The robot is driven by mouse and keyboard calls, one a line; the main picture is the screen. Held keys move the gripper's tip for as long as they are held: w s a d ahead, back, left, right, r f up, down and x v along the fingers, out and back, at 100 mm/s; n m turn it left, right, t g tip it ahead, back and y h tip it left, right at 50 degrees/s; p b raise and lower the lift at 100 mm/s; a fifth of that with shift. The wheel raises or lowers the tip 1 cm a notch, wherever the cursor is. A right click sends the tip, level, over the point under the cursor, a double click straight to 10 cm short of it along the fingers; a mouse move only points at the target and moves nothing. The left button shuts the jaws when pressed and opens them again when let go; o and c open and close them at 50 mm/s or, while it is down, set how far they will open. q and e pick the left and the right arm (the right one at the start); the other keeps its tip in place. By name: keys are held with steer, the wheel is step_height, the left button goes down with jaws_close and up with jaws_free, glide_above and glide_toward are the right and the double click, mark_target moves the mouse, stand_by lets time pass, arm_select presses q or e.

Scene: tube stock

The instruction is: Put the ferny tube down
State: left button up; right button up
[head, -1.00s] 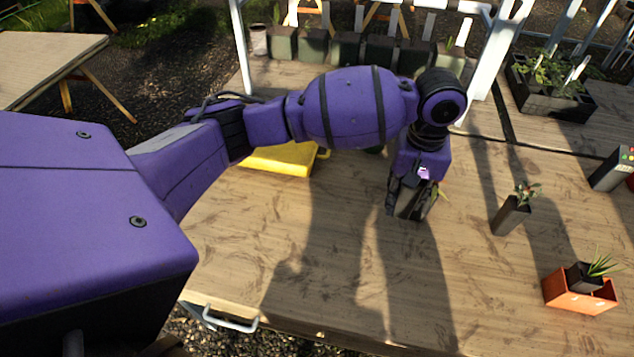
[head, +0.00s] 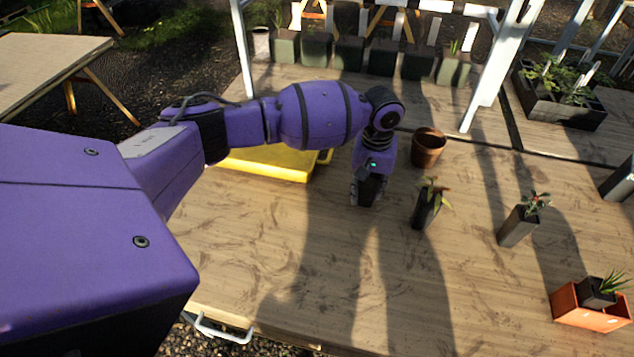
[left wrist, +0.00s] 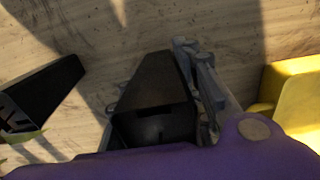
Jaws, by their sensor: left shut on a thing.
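My left gripper (head: 369,191) is shut on a dark tube, low over the wooden deck. In the left wrist view the held dark tube (left wrist: 160,82) tapers away between the fingers, and its near end looks dark. I see no fern leaves on it, so I cannot tell whether it is the ferny tube. Whether its base touches the deck is unclear. A dark tube with long green leaves (head: 428,206) stands just right of my gripper, apart from it; a dark tube with a green leaf also shows at left in the left wrist view (left wrist: 48,90). My right gripper is not in view.
A grey tube with a reddish-leaved plant (head: 518,226) stands farther right. An orange box (head: 590,312) holds a small potted plant. A brown pot (head: 428,148) stands behind. A yellow object (head: 270,163) lies to the left. The front middle deck (head: 330,270) is clear.

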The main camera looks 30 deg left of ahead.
arm_select(q)
steer(key=shift+d+f, duration=0.1)
steer(key=shift+f, duration=1.05)
steer(key=shift+f, duration=0.15)
steer(key=o, duration=1.3)
step_height(320, 180, up, 12)
steer(key=shift+r+p, duration=0.15)
steer(key=shift+p, duration=0.3)
steer(key=shift+s, duration=0.1)
